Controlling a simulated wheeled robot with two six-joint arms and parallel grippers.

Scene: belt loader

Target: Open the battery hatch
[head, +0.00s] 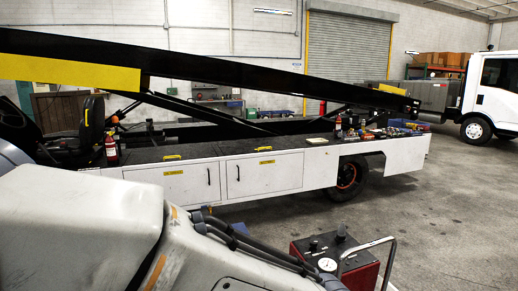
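A white belt loader (320,170) stands across the middle of the head view. Its side has two closed white doors, a left one (190,187) and a right one (266,178). Each has a dark upright handle and a small yellow label too small to read. Yellow handles also show on the dark top deck (225,147), one above the left door (172,157) and one above the right (264,149). I cannot tell which panel is the battery hatch; none looks open. Neither of my grippers shows.
A large pale grey body (80,230) with dark hoses fills the lower left foreground. A red box with a gauge and metal handle (335,262) stands at lower centre. Red extinguishers (111,150) stand on the loader. A white truck (492,95) is at right. Floor at right (450,220) is clear.

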